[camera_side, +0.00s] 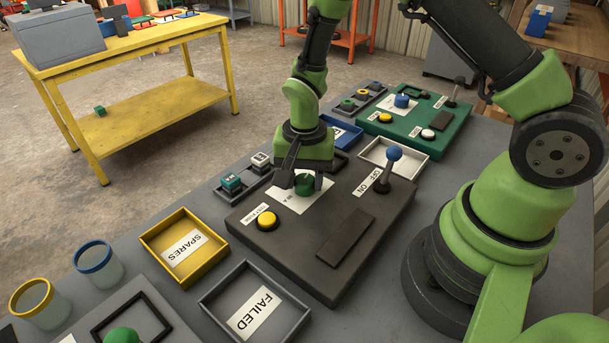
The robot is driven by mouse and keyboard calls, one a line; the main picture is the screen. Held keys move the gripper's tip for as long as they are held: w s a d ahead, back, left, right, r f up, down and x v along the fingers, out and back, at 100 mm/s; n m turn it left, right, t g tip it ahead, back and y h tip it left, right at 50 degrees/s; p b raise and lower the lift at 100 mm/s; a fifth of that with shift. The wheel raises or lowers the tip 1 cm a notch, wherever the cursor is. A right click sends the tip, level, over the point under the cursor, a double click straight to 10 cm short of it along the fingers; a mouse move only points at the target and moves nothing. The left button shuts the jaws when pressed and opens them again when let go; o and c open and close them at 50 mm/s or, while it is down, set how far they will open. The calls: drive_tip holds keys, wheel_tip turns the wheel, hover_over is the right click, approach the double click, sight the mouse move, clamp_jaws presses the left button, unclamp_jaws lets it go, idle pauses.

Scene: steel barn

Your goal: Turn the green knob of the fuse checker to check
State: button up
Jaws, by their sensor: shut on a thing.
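The fuse checker is a dark grey box (345,207) in the middle of the table. Its green knob (304,186) stands on a white label plate with printed marks. My gripper (303,178) points down over the plate and is shut on the green knob, with a finger at either side. The knob's pointer and most of the printed marks are hidden or too small to read. The box also carries a yellow button (267,219) by a small label, a blue-tipped lever (388,167) by an OFF/ON label, and a dark flat strip (345,236).
A yellow SPARES tray (152,244) and a grey FAILED tray (213,300) stand in front. Two jars, one yellow-rimmed (31,306) and one blue-rimmed (97,262), stand at left. A rack with fuse blocks (232,183) is beside the box. A green panel (447,132) stands behind.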

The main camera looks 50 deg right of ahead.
drive_tip(key=o, duration=0.9)
wheel_tip(320, 180, up, 10)
wheel_tip(320, 180, up, 12)
drive_tip(key=r+n+t+y, duration=0.1)
drive_tip(key=n+t, duration=0.2)
drive_tip(key=t, duration=0.1)
hover_over(305, 180)
drive_tip(key=s, duration=0.6)
drive_tip(key=s+r+n+t, duration=0.1)
drive_tip(key=s, duration=0.2)
drive_tip(key=s+r+n+t, duration=0.1)
drive_tip(key=s+n, duration=0.1)
drive_tip(key=s, duration=0.1)
drive_tip(key=s+a+r+n+t+y, duration=0.1)
drive_tip(key=s, duration=0.2)
drive_tip(key=shift+a+r, duration=0.1)
drive_tip(key=shift+r, duration=0.25)
